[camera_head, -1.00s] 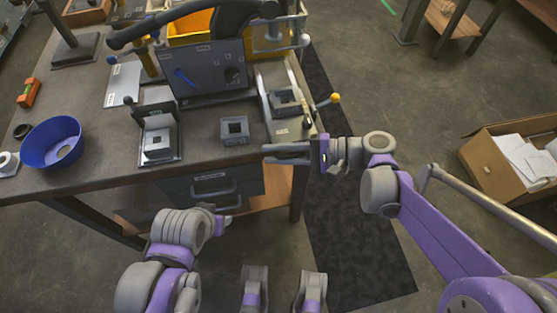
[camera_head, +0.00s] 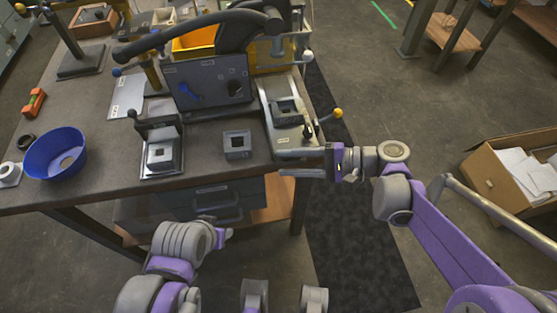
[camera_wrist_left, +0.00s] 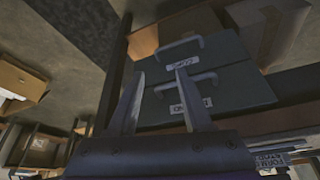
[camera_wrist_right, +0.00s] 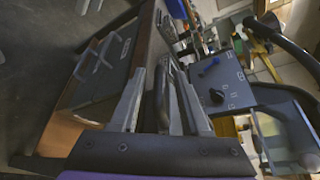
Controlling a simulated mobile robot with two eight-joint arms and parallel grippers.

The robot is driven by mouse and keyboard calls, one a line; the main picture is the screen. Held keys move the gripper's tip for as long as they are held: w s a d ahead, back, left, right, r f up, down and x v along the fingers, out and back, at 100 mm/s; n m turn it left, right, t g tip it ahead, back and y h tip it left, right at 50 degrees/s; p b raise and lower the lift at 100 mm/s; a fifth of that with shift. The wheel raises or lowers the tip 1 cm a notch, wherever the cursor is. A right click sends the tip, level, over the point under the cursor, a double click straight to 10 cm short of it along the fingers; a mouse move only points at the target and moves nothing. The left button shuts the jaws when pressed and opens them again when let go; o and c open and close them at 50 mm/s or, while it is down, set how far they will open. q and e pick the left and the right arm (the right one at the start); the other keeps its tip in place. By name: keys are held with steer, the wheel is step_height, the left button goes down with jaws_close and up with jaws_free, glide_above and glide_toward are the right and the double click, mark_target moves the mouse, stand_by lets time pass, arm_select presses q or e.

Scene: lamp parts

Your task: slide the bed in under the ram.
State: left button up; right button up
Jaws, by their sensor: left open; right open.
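The bed looks to be the pale grey plate (camera_head: 295,141) at the right of the bench, with a square grey fixture (camera_head: 285,113) on it. My right gripper (camera_head: 284,173) is open, just off the bed's near end, at the bench's front edge. In the right wrist view a dark bar (camera_wrist_right: 161,95) shows between its fingers (camera_wrist_right: 160,100). My left gripper (camera_wrist_left: 157,95) is open and empty, facing the drawers below the bench.
An upright grey panel (camera_head: 207,82) stands left of the bed. A square block (camera_head: 237,145), a fixture (camera_head: 162,158) and a blue bowl (camera_head: 42,158) sit further left. Grey drawers (camera_head: 212,197) hang under the bench. A cardboard box (camera_head: 490,175) is on the floor at right.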

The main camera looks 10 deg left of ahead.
steer(key=v, duration=0.7)
steer(key=shift+d, duration=0.4)
